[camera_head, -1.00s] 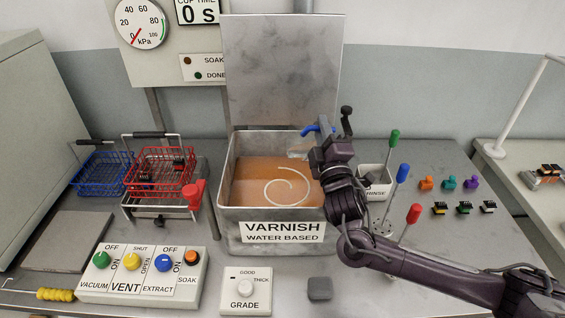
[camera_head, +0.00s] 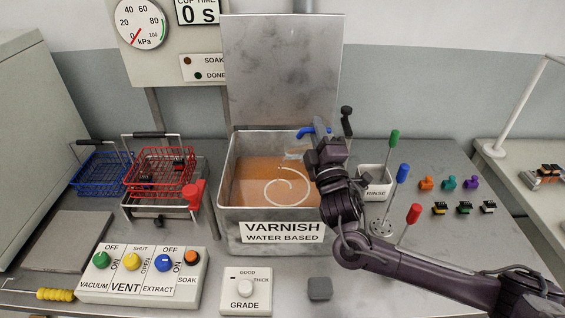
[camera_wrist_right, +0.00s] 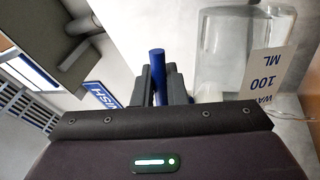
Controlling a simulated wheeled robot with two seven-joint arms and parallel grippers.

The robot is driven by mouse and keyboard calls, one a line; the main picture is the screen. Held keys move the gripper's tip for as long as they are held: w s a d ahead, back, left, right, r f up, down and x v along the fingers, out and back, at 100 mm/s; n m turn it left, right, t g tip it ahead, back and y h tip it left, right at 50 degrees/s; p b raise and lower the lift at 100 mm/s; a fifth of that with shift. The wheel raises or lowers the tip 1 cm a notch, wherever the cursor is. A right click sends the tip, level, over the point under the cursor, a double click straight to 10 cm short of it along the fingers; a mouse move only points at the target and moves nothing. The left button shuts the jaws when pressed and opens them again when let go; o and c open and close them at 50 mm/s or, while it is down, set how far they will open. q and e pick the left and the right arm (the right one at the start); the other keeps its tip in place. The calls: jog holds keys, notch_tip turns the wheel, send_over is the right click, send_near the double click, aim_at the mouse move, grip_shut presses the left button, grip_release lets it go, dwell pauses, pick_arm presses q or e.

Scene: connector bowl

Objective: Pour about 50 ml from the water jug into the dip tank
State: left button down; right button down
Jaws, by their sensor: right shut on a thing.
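The dip tank (camera_head: 224,190) is an open metal tank labelled VARNISH, WATER BASED, holding orange-brown liquid with a pale swirl. My right gripper (camera_head: 319,130) is above the tank's back right part. It is shut on the blue handle of the water jug (camera_head: 305,131). In the right wrist view the blue handle (camera_wrist_right: 158,72) sits between the fingers of the right gripper (camera_wrist_right: 160,90). The clear jug body (camera_wrist_right: 222,45) is beside them with a label reading 100 ML. In the head view the jug body is faint and partly hidden. My left gripper is not in view.
A raised metal lid (camera_head: 282,70) stands behind the tank. A red basket (camera_head: 160,170) and a blue basket (camera_head: 98,172) are to the left. A control panel (camera_head: 140,277) is in front.

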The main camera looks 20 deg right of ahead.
aim_at(331, 132)
jog(key=shift+a, duration=0.1)
jog(key=d+m+h, duration=0.1)
jog(key=m, duration=0.1)
jog(key=d+f+m+h, duration=0.1)
jog(key=d+m, duration=0.1)
jog(key=shift+d+g, duration=0.3)
jog(key=shift+d+r+m+g+h+p, duration=0.1)
jog(key=shift+d+m+g+h+p, duration=0.2)
jog(key=shift+m, duration=0.65)
jog(key=shift+d+r+m+g+h+p, duration=0.15)
jog(key=shift+d+m+h, duration=0.25)
jog(key=shift+m, duration=0.55)
jog(key=shift+d, duration=0.1)
